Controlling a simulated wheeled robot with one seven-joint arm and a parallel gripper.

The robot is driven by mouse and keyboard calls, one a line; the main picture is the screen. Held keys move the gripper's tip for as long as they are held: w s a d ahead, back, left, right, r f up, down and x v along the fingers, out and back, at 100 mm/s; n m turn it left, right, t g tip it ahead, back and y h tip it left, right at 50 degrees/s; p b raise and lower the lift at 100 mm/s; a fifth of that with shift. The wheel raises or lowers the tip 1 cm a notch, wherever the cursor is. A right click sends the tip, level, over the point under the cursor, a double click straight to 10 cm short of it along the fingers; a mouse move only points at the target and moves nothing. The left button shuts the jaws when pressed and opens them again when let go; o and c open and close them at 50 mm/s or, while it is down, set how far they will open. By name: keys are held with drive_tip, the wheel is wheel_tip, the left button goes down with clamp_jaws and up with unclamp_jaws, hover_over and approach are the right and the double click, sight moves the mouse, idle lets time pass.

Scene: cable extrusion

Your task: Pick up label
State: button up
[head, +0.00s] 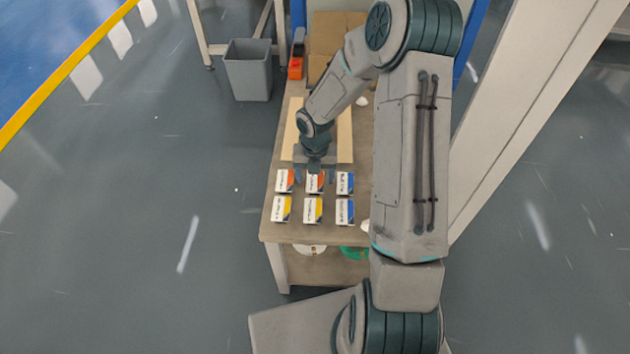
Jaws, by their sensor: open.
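Several small white labels with coloured corners lie in two rows on the table (283,232). The far row has a left label with orange (284,181), a middle label with orange (315,184) and a right label with blue (345,183). The near row has a left label with yellow (281,209), a middle label with yellow (312,210) and a right label with blue (344,211). My gripper (315,176) is open over the far middle label, its fingers on either side of it. The gripper hides that label's far edge. I cannot tell its height above the label.
A tan board (345,135) lies beyond the labels, under my arm. Cardboard boxes (325,38) and an orange item (295,68) are at the table's far end. A grey bin (248,70) stands on the floor to the left. A green item (354,252) is on the lower shelf.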

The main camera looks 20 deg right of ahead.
drive_tip(key=shift+f, duration=0.2)
idle(0.3)
drive_tip(key=c, duration=0.9)
drive_tip(key=shift+o, duration=0.2)
drive_tip(key=shift+r, duration=0.15)
